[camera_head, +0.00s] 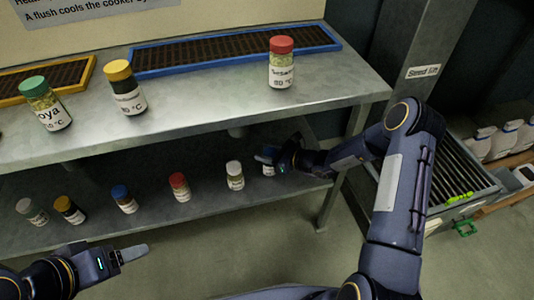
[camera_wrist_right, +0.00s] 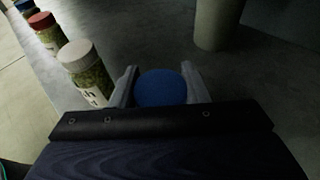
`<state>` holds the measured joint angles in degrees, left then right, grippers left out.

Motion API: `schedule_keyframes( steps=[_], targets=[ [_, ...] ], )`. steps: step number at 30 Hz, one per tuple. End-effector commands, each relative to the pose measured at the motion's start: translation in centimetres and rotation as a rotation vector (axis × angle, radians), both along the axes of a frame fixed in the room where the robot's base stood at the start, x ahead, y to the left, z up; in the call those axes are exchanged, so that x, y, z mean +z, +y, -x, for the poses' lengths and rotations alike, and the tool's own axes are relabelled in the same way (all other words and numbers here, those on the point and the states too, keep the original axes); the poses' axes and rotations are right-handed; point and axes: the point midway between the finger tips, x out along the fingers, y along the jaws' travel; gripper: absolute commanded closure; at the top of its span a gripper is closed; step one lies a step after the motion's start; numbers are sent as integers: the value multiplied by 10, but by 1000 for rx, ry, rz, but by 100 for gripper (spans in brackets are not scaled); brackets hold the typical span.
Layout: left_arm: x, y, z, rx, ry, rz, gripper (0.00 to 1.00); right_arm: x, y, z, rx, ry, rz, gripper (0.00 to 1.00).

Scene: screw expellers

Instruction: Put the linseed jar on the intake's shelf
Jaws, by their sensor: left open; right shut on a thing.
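My right gripper (camera_head: 280,161) is at the right end of the lower shelf, shut on a blue-lidded jar (camera_head: 267,158). In the right wrist view the jar's round blue lid (camera_wrist_right: 161,88) sits between the two fingers. The jar appears upright at shelf level; whether it touches the shelf is hidden. Its label is mostly hidden, so I cannot read whether it is linseed. Another blue-lidded jar (camera_head: 124,199) stands further left on the lower shelf. My left gripper (camera_head: 135,253) is open and empty, in front of the lower shelf.
A white-lidded jar (camera_head: 235,175) and a red-lidded jar (camera_head: 179,187) stand left of the held one. The upper shelf (camera_head: 200,110) bears green-, yellow- and red-lidded jars before framed grates. A grey post (camera_wrist_right: 219,22) stands behind. A roller conveyor (camera_head: 450,170) is at right.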

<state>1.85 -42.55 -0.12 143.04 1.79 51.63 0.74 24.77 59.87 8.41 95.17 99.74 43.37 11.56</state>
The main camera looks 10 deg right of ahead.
Motion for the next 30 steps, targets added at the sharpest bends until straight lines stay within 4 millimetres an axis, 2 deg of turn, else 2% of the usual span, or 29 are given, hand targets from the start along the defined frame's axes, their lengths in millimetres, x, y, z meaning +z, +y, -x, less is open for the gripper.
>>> schedule_keyframes(
  steps=[5,6,10,21,26,30],
  targets=[
    [-5,0,0,0,0,0,28,-4,0,0,0,-1,-1,92],
    [-3,0,0,0,0,0,28,-3,0,0,0,0,0,53],
    [-3,0,0,0,0,0,28,-3,0,0,0,1,1,36],
    [3,0,0,0,0,0,28,3,-1,1,-1,0,1,36],
    [9,0,0,0,0,0,28,11,-21,18,-4,3,2,36],
    [17,0,0,0,0,0,28,21,-43,39,-3,2,1,36]
  ],
)
